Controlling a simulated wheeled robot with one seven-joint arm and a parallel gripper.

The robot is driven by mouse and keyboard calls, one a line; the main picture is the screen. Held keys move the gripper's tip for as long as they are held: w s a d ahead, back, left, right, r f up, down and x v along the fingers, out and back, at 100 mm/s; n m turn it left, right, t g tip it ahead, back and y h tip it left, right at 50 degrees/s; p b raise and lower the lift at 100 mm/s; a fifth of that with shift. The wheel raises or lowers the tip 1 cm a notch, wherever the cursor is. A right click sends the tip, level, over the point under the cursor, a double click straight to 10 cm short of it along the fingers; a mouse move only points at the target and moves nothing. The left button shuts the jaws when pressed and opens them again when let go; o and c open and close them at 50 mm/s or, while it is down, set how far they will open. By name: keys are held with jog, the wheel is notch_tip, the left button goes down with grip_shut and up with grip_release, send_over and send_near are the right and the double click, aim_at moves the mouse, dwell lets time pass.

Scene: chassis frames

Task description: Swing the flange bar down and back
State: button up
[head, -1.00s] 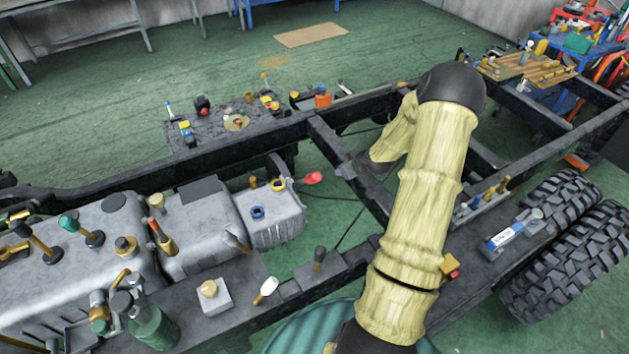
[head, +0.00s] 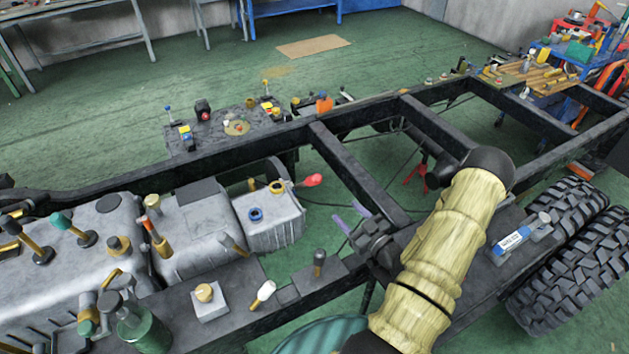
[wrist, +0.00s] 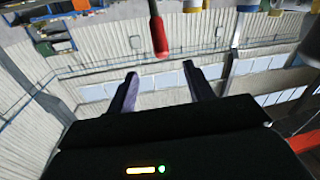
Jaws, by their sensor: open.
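A lever with a red grip (head: 312,180) sticks out to the right from the small grey tank (head: 285,215) in the head view. No label names the flange bar; this lever is the nearest match. My gripper (head: 349,213) is right of and nearer than the red grip, apart from it, with purple fingers pointing up-left. In the wrist view my gripper (wrist: 160,70) is open and empty. The red grip (wrist: 158,35) hangs beyond the fingertips, roughly centred between them. The lever's joint is unclear there.
Black chassis rails and a crossmember (head: 350,165) lie close around my gripper. A white-tipped lever (head: 264,292) and a dark knob (head: 319,260) stand on the near rail. Large tyres (head: 560,245) are at right. Green floor shows between the rails.

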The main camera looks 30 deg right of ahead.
aim_at(313, 179)
jog(key=w+a+p, duration=0.1)
jog(key=w, duration=0.4)
jog(key=w+a+p, duration=0.1)
jog(key=w, duration=0.4)
jog(key=w+a+p, duration=0.1)
jog(key=w, duration=0.5)
jog(key=shift+p, duration=0.4)
jog(key=shift+w, duration=0.6)
